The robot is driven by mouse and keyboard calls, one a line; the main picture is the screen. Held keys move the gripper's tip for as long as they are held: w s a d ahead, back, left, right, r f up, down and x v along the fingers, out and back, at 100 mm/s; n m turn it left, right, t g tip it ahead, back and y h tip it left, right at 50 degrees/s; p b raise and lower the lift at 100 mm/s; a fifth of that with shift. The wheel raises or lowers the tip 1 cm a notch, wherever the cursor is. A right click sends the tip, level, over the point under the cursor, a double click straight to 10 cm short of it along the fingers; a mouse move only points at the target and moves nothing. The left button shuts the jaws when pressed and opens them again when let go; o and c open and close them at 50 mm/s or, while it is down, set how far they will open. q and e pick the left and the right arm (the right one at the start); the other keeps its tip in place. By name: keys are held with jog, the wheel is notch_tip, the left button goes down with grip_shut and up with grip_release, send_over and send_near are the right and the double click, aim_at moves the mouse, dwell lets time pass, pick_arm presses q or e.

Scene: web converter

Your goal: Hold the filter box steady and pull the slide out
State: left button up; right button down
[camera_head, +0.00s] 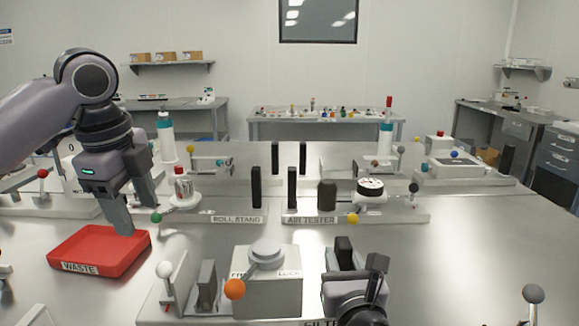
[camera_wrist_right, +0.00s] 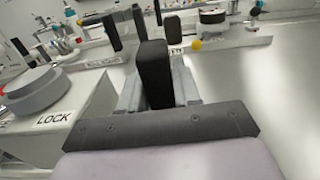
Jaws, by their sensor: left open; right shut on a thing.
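A pale grey box (camera_head: 267,290) with a round grey top, an orange ball lever and a label reading LOCK stands at the front centre. It also shows at the left of the right wrist view (camera_wrist_right: 45,125). My right gripper (camera_head: 345,262) is to the right of this box, shut on an upright black block (camera_wrist_right: 153,72). The black block seems to be the slide's handle; its lower end is hidden by my gripper. My left gripper (camera_head: 136,208) is open and empty, pointing down above the back right of the red WASTE tray (camera_head: 75,262), away from the box.
A grey upright plate (camera_head: 207,286) and a white ball lever (camera_head: 165,270) stand left of the box. Behind are the ROLL STAND (camera_head: 237,218) and AIR TESTER (camera_head: 310,219) bases with black posts.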

jog(key=shift+f, duration=0.4)
jog(key=c, duration=0.7)
grip_release()
jog(key=shift+r, duration=0.2)
jog(key=shift+r, duration=0.1)
jog(key=s, duration=1.2)
jog(key=shift+d, duration=0.35)
